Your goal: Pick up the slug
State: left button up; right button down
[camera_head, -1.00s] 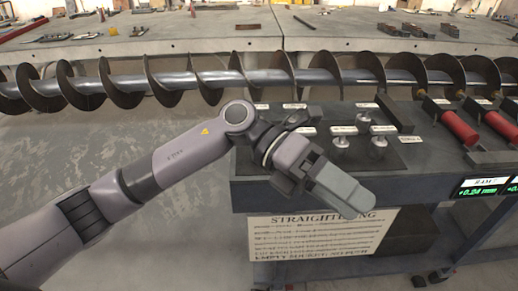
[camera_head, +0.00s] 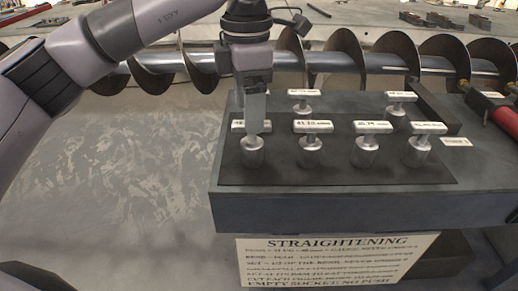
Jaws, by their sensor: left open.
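The front row has a left slug (camera_head: 252,152), a second slug (camera_head: 313,152), a third slug (camera_head: 366,153) and a right slug (camera_head: 417,153). Two more stand behind, a back left slug (camera_head: 300,106) and a back right slug (camera_head: 397,109). My left gripper (camera_head: 254,130) points down at the front left slug, its jaws over the slug's top and hiding part of its tag. It is open; I cannot tell whether it touches the slug. My right gripper is out of view.
A long auger (camera_head: 345,62) with dark flights runs across behind the slugs. A red cylinder (camera_head: 508,120) lies at the right. A sign headed STRAIGHTENING (camera_head: 325,262) hangs below the bench front (camera_head: 360,211). The floor at left is clear.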

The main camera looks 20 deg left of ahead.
aim_at(251, 142)
pick_arm(q)
jog(key=shift+w+f, duration=0.2)
jog(key=shift+f, duration=0.55)
jog(key=shift+s+d+f, duration=0.1)
jog(key=shift+s+f, duration=0.1)
jog(key=shift+f, duration=0.85)
notch_tip(251, 142, down, 4)
jog(key=shift+f, duration=0.1)
jog(key=c, duration=1.3)
